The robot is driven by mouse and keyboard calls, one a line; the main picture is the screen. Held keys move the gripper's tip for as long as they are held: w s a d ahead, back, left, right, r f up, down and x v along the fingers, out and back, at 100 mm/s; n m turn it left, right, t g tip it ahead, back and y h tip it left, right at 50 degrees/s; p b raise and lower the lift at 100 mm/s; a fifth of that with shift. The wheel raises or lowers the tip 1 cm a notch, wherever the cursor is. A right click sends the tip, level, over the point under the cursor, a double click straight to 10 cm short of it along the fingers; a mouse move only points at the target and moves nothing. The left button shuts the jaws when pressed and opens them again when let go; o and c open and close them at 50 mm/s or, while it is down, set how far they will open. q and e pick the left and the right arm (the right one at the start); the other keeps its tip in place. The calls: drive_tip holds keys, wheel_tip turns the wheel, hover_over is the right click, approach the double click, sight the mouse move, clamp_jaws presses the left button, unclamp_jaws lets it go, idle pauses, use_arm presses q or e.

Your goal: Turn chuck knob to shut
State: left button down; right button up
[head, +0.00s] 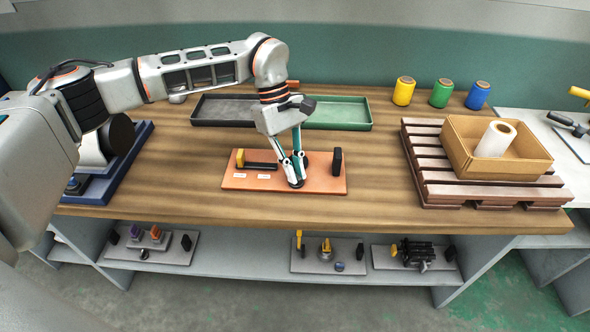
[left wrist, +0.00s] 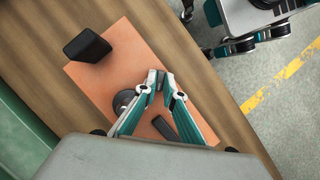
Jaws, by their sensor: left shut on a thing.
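The orange board (head: 326,183) lies flat on the wooden bench. It carries a yellow-ended black bar (head: 262,166), two small white labels (head: 264,176), an upright black block (head: 337,161) and a dark round knob (head: 297,184). My left gripper (head: 296,178) comes down from above, its fingers closed at the knob. In the left wrist view, the left gripper (left wrist: 156,84) has its fingertips close together beside the knob's dark disc (left wrist: 122,100). The fingers hide part of the knob, so its turn angle cannot be read.
Grey and green trays (head: 340,113) lie behind the board. Yellow, green and blue spools (head: 440,93) stand at the back right. A slatted pallet (head: 428,165) with a cardboard box (head: 535,165) is at the right. Bare wood lies between board and pallet.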

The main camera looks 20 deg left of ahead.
use_arm(q)
drive_tip(key=m, duration=0.2)
drive_tip(key=m+g+y+b, duration=0.1)
drive_tip(key=shift+w+d+f+m, duration=0.1)
drive_tip(key=shift+f+m, duration=0.05)
drive_tip(key=shift+m, duration=0.25)
drive_tip(key=m+y+b, duration=0.1)
drive_tip(key=m, duration=0.2)
drive_tip(key=shift+g+b, duration=0.3)
drive_tip(key=shift+g, duration=0.1)
drive_tip(key=shift+m, duration=0.4)
use_arm(e)
drive_tip(key=shift+w+a, duration=0.15)
drive_tip(key=shift+w, duration=0.5)
use_arm(q)
drive_tip(key=shift+y, duration=0.3)
use_arm(e)
drive_tip(key=shift+s+a+f, duration=0.1)
drive_tip(key=shift+a, duration=0.05)
use_arm(q)
drive_tip(key=c, duration=2.1)
unclamp_jaws()
drive_tip(key=shift+c, duration=0.2)
drive_tip(key=shift+r, duration=0.2)
use_arm(e)
drive_tip(key=shift+s, duration=0.1)
use_arm(q)
drive_tip(key=v, duration=1.2)
drive_tip(key=shift+f, duration=0.1)
